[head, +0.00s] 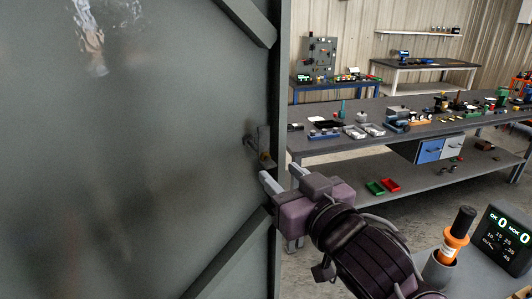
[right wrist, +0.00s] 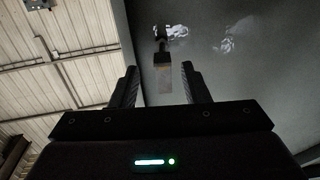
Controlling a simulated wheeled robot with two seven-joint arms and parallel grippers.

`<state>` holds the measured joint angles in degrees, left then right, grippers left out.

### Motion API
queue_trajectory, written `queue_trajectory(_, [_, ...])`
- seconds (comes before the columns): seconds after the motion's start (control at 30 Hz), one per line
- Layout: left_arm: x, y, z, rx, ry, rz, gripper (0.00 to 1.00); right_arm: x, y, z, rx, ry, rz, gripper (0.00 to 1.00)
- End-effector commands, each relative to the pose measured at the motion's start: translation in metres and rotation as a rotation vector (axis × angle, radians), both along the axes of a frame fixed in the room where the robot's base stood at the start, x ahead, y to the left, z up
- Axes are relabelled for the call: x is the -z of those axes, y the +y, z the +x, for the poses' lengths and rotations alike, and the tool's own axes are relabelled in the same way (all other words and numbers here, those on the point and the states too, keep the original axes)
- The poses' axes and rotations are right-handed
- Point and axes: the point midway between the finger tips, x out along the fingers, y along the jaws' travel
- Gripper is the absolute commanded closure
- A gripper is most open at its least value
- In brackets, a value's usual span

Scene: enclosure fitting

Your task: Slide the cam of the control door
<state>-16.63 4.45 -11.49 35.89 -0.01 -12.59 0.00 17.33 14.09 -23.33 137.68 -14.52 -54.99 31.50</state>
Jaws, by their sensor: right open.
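The grey control door (head: 140,160) fills the left half of the head view, with its edge running nearly upright. The cam (head: 262,150), a small metal latch piece with a brownish tip, sits near that edge at mid height. My right gripper (head: 281,174) is open and empty just below the cam, its fingers pointing up toward it. In the right wrist view the cam (right wrist: 164,77) shows between the two finger tips, against the dark door (right wrist: 230,70). I cannot tell whether a finger touches it. My left gripper is not in view.
A long workbench (head: 350,148) with many small parts stands beyond the door edge. A stand with an orange-handled screwdriver (head: 455,240) and a display (head: 503,239) is at the lower right. Diagonal braces (head: 235,245) cross the door above and below the cam.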

Motion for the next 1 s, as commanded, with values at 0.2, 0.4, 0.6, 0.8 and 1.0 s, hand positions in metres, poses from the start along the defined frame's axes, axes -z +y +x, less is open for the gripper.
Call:
queue_trajectory(0.2, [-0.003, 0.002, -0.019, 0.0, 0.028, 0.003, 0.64, -0.002, 0.014, 0.027, 0.0, 0.0, 0.001, 0.58])
queue_trajectory(0.4, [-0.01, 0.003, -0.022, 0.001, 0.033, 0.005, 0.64, -0.002, 0.028, 0.054, 0.001, 0.001, 0.0, 0.58])
queue_trajectory(0.6, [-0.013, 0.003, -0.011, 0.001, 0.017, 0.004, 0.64, -0.001, 0.035, 0.066, 0.001, 0.0, 0.0, 0.58])
queue_trajectory(0.8, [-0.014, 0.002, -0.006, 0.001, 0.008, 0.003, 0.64, 0.0, 0.035, 0.067, 0.001, 0.0, 0.0, 0.58])
queue_trajectory(1.0, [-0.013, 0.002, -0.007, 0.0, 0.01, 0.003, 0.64, 0.0, 0.035, 0.066, 0.001, 0.0, 0.0, 0.78])
